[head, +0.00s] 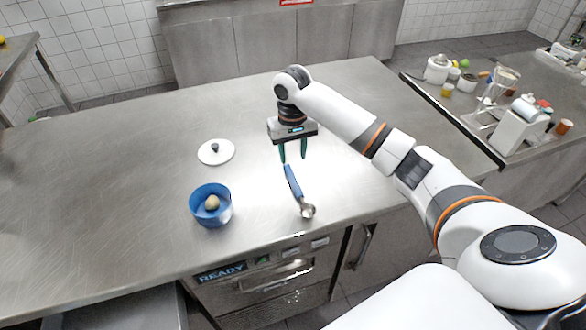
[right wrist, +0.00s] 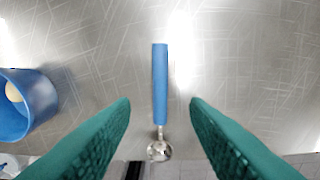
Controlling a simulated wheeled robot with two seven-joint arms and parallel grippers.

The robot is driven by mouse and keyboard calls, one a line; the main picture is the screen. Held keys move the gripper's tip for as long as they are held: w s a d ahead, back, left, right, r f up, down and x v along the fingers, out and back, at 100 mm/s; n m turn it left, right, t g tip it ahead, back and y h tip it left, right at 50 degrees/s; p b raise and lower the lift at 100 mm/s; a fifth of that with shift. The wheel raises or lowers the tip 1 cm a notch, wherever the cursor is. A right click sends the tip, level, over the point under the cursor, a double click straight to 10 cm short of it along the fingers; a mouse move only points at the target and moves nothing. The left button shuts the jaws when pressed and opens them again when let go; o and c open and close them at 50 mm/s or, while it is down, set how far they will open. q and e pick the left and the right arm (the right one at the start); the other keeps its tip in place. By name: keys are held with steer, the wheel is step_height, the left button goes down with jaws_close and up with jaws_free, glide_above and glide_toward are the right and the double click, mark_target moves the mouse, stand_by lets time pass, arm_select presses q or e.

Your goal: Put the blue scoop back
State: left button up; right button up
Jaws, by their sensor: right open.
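The blue scoop has a long blue handle (head: 292,181) and a small round metal bowl (head: 307,211). It lies on the steel table near the front edge. In the right wrist view the scoop (right wrist: 160,85) lies lengthwise between my fingers, with its bowl toward the bottom. My left gripper is not in view.
A blue container (head: 196,207) with a pale round item (head: 212,202) inside stands left of the scoop. A white lid (head: 216,152) with a dark knob lies behind it. The table's left part (head: 90,180) is clear. A side counter (head: 455,105) at right holds several items.

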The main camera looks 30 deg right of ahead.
steer(key=shift+r, duration=1.4)
steer(key=shift+a+f, duration=0.1)
